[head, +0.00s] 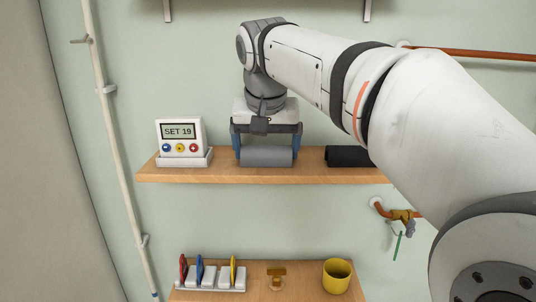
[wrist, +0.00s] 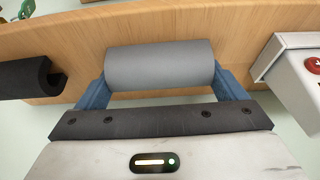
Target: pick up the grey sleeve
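The grey sleeve (head: 266,156) is a smooth cylinder lying lengthwise along the upper wooden shelf. My gripper (head: 266,152) points down over it, with one blue finger at each end of the sleeve. In the wrist view the sleeve (wrist: 160,65) lies between the two fingertips of my gripper (wrist: 161,86). I see no clear gap at either end, but I cannot tell whether the fingers press on it. The sleeve appears to rest on the shelf, level with the black sleeve.
On the upper shelf (head: 215,175), a white SET 19 box (head: 181,138) stands close left and a black sleeve (head: 348,156) lies right. A lower shelf holds a yellow cup (head: 337,276) and a rack (head: 212,281) with coloured pieces. A white pipe (head: 112,130) runs down the left wall.

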